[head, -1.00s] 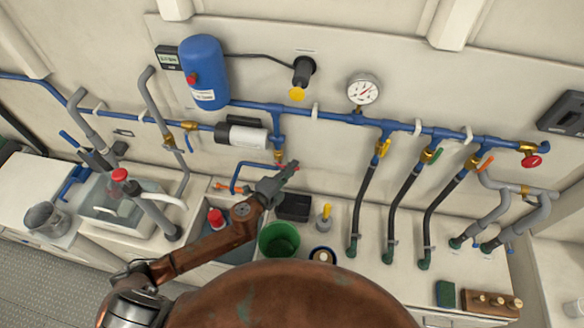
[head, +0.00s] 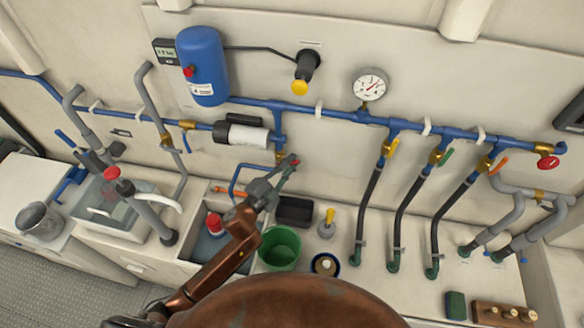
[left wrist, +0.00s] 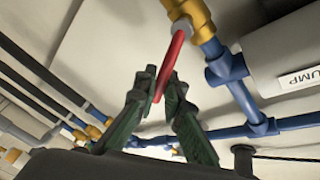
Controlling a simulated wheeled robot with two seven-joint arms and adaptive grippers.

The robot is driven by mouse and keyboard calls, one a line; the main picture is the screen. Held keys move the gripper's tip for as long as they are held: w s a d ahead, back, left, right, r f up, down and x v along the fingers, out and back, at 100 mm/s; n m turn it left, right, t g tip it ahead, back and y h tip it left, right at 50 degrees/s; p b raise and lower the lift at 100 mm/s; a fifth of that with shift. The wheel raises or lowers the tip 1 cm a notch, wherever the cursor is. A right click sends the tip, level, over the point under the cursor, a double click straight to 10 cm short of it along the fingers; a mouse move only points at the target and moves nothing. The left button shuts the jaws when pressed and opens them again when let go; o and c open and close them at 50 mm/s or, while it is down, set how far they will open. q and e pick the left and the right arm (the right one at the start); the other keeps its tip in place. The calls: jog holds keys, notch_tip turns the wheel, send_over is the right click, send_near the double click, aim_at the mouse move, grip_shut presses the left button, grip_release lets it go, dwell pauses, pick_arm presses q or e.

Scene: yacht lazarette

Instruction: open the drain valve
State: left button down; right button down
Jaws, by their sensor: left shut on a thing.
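The drain valve is a brass valve (head: 280,157) with a red lever (head: 295,162), low on the blue pipework below the pump. In the left wrist view the brass body (left wrist: 192,16) is at the top, and the red lever (left wrist: 170,62) hangs from it at an angle to the blue pipe. My left gripper (head: 286,177) reaches up to the valve from below. In the left wrist view its green fingers (left wrist: 160,98) are shut on the red lever, one on each side. The lever's end is partly hidden between them. My right gripper is not in view.
A green bucket (head: 280,248), a black box (head: 294,211) and a yellow-tipped object (head: 328,222) stand close right of my left arm. A sink (head: 205,238) lies left of it. The white pump (head: 243,134) sits just above the gripper. Black hoses (head: 370,200) hang to the right.

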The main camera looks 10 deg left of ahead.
pick_arm(q)
jog(key=shift+a+r+n+t, duration=0.3)
jog(key=shift+n+t, duration=0.1)
jog(key=shift+n, duration=0.4)
jog(key=c, duration=2)
grip_release()
jog(key=v, duration=1.2)
